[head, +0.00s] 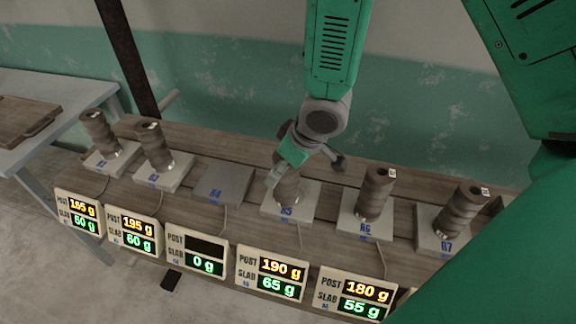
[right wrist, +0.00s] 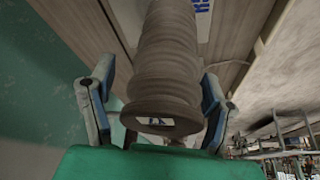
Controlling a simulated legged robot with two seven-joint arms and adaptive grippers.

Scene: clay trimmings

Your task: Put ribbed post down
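A brown ribbed post (head: 288,188) stands on the pale slab (head: 305,204) labelled like R5, partly hidden behind my right gripper (head: 307,166). In the right wrist view the post (right wrist: 168,62) lies between the two spread fingers, its end with a small white tag facing the camera. My right gripper (right wrist: 160,108) looks open, with a gap showing at the left finger; contact at the right finger is unclear. The display (head: 271,274) in front reads POST 190 g, SLAB 65 g. My left gripper is not in view.
Similar posts stand on other slabs: two at left (head: 99,132) (head: 155,146), two at right (head: 375,193) (head: 462,212). A grey slab (head: 224,183) is empty; its display (head: 197,254) shows a blank post and 0 g. A side table (head: 65,90) stands at left.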

